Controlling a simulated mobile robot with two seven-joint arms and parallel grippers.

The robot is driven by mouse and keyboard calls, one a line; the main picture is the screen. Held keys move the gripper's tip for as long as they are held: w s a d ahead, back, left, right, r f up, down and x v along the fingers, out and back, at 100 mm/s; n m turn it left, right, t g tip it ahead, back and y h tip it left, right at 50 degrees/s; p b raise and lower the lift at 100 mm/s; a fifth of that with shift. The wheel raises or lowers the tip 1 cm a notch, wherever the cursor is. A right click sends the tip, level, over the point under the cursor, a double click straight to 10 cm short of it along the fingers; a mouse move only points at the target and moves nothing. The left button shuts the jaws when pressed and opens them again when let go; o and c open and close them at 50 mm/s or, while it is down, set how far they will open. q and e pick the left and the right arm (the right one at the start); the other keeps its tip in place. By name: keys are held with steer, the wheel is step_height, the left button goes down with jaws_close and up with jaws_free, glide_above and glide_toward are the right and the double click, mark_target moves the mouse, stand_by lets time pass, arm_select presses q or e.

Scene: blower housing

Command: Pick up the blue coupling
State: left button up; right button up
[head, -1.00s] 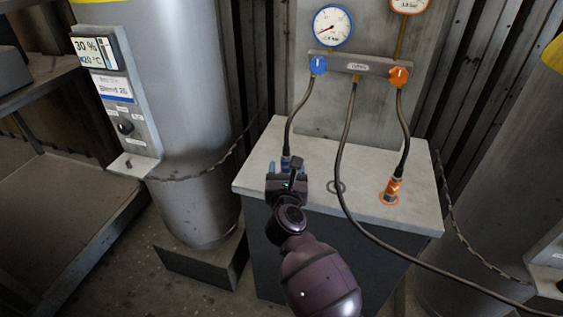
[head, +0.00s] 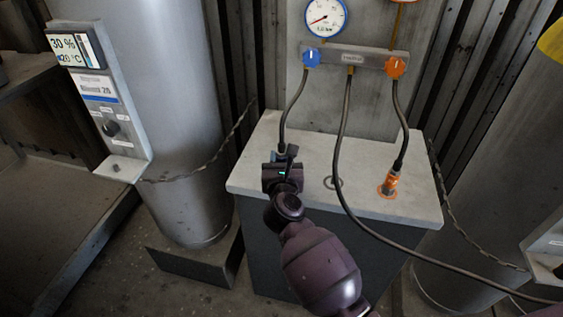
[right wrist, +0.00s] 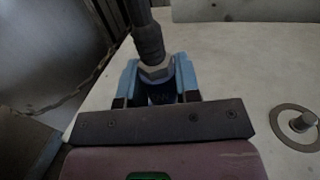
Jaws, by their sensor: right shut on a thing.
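My right gripper (head: 281,165) is at the left part of the pale bench top, at the lower end of the hose under the blue knob. It is shut on the blue coupling (right wrist: 157,72), whose grey hex nut and dark hose end show in the right wrist view. Light blue pieces stand on both sides of the nut there; I cannot tell whether they are finger pads or coupling parts. The coupling's lower part is hidden by the gripper, and I cannot tell whether it is clear of the bench. My left gripper is not in view.
The bench top (head: 335,145) is mostly clear. An orange coupling (head: 391,181) stands at its right on an orange ring. A metal ring (head: 333,183) lies between; a middle hose (head: 344,125) hangs past it. A manifold (head: 353,59) with blue and orange knobs is behind. Grey tanks flank the bench.

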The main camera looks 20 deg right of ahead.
mark_target(281, 143)
steer(key=shift+r, duration=0.1)
steer(key=shift+r, duration=0.3)
step_height(281, 143, up, 9)
steer(key=p, duration=0.4)
steer(key=shift+r, duration=0.15)
arm_select(q)
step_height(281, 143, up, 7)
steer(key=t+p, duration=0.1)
steer(key=p, duration=0.2)
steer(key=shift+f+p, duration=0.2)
steer(key=shift+p, duration=0.2)
arm_select(e)
step_height(281, 143, up, 10)
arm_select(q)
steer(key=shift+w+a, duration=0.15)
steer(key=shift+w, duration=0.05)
